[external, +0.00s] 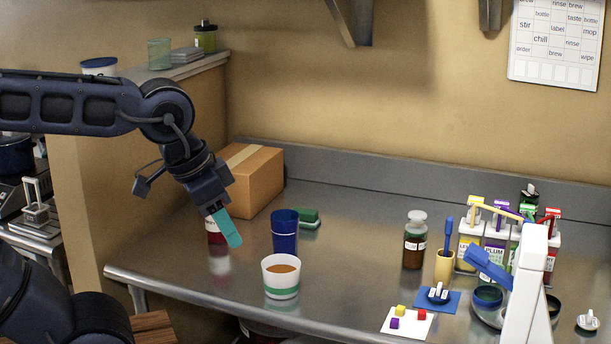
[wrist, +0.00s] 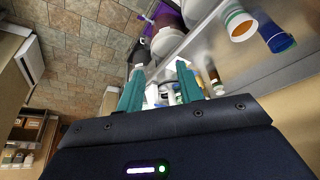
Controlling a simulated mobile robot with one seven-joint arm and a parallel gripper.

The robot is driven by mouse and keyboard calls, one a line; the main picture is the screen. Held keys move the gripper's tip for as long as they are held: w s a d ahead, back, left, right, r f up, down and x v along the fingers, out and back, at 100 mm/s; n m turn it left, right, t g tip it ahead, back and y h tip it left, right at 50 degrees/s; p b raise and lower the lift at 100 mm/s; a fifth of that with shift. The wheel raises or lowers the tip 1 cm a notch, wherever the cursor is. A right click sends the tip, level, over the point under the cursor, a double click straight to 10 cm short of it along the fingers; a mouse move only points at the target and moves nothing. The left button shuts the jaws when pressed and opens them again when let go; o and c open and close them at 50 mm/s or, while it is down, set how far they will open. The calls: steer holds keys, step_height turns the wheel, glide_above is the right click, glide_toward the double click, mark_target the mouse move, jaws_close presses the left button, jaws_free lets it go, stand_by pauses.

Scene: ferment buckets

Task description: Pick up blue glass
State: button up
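The blue glass (external: 285,238) stands upright on the steel counter, behind the white cup. In the wrist view the blue glass (wrist: 275,36) shows at the upper right. My gripper (external: 232,238) is above the counter to the left of the glass, with its teal fingers pointing down and apart from it. In the wrist view my gripper (wrist: 158,76) has its two fingers spread, with nothing held between them.
A white cup (external: 281,285) with a green band and brown contents stands close in front of the glass. A red-labelled jar (external: 213,237) is partly hidden behind my fingers. A cardboard box (external: 262,182) and green sponge (external: 308,217) sit behind. Counter (external: 352,235) to the right is clear.

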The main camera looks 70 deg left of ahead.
stand_by(0.4)
steer(key=o, duration=1.2)
steer(key=shift+c, duration=0.2)
